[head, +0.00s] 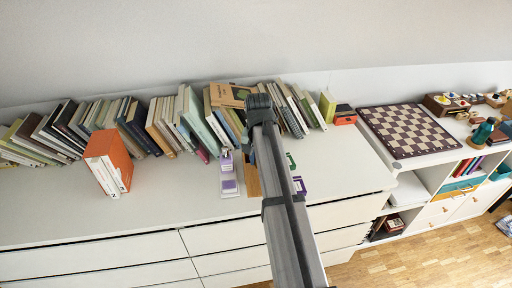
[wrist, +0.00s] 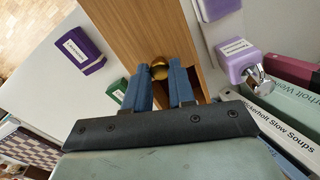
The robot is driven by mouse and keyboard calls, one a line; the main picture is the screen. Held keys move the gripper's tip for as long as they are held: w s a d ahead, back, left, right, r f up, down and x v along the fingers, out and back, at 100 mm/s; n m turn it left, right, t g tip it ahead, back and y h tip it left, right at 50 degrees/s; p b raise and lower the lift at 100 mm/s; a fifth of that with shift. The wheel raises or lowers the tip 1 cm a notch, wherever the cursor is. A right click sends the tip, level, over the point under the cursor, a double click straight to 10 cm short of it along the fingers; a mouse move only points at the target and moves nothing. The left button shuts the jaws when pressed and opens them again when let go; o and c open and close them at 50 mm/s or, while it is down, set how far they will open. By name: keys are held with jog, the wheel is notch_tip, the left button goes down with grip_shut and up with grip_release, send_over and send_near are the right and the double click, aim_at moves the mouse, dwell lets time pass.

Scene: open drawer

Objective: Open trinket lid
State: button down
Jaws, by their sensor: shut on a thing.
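The trinket box (wrist: 128,32) is wooden, with a brown face and a paler strip along its right side in the wrist view. A round brass knob (wrist: 160,62) sits on the brown face. My gripper (wrist: 160,74) has its two blue fingers on either side of the knob and is shut on it. In the head view a small piece of the wooden box (head: 252,182) shows left of my arm; my arm hides the rest, and the fingers are hidden there. I see no clear gap at the lid.
A purple labelled block (wrist: 80,50) lies left of the box, and a lavender labelled thing (wrist: 236,58) stands close on its right. Leaning books (head: 200,118) line the wall behind.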

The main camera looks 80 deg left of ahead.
jog(key=c, duration=0.9)
grip_release()
jog(key=shift+c, duration=0.2)
jog(key=shift+r, duration=0.1)
notch_tip(320, 180, up, 14)
jog(key=shift+f, duration=0.2)
